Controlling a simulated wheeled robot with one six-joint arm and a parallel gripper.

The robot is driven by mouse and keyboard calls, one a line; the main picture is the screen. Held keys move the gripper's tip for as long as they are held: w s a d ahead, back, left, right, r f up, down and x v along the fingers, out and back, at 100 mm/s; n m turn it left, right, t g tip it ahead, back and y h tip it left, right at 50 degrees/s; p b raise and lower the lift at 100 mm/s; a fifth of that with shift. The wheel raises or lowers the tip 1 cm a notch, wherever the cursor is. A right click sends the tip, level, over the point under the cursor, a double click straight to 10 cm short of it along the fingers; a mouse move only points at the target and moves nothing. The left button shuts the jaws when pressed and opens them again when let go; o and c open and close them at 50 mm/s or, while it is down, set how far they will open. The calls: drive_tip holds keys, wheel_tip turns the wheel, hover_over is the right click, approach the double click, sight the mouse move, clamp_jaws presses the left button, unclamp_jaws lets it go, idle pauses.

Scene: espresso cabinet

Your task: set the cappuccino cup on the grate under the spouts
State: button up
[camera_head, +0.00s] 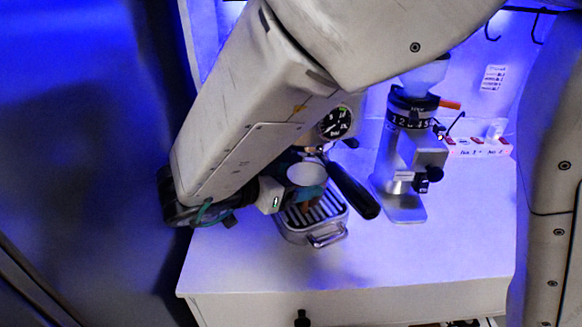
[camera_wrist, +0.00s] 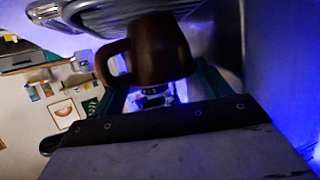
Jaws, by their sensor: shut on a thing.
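The cappuccino cup (camera_head: 307,174), pale inside and brown outside, is upright over the drip tray in the head view. In the wrist view the cup (camera_wrist: 158,48) is dark brown, its handle to the left. My gripper (camera_head: 304,190) is shut on the cup, with a teal finger across its near side. The slatted grate (camera_head: 322,208) is below the cup, partly hidden by it and the gripper. Whether the cup touches the grate cannot be told. The spouts are mostly hidden behind my arm and the cup.
The black portafilter handle (camera_head: 354,189) sticks out close to the right of the cup. The grinder (camera_head: 405,165) stands farther right. A pressure gauge (camera_head: 336,122) shows on the espresso machine. The counter (camera_head: 400,255) in front is clear.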

drive_tip(key=o, duration=1.2)
drive_tip(key=shift+o, duration=0.2)
drive_tip(key=shift+r, duration=0.1)
